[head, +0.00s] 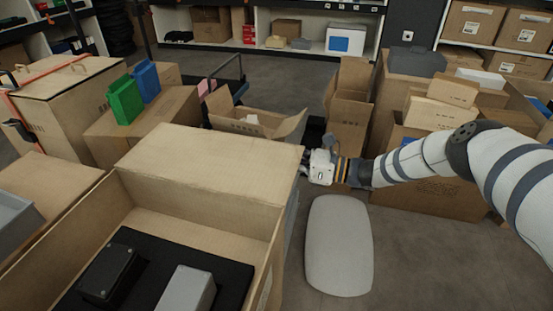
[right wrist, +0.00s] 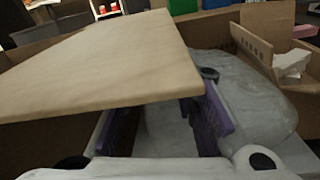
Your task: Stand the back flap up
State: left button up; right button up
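The open carton (head: 252,258) stands in front of me. Its back flap (head: 210,165) is folded out away from the opening and lies roughly flat, not upright. My right gripper (head: 312,165) is at the flap's far right corner. In the right wrist view the flap (right wrist: 100,65) crosses in front of the purple fingers (right wrist: 165,125) and hides part of them. The fingers are apart, with a gap between them. I cannot tell whether they touch the flap. My left gripper is not in view.
Inside the carton, a black tray (head: 235,275) holds a black box (head: 110,272) and a grey box (head: 187,290). A carton with green and blue boxes (head: 125,100) stands behind left. An open carton (head: 250,122) lies behind the flap. Stacked cartons (head: 430,195) stand at right.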

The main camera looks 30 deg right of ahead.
jog(key=shift+w, duration=0.1)
jog(key=shift+c, duration=0.2)
grip_shut()
jog(key=shift+r, duration=0.1)
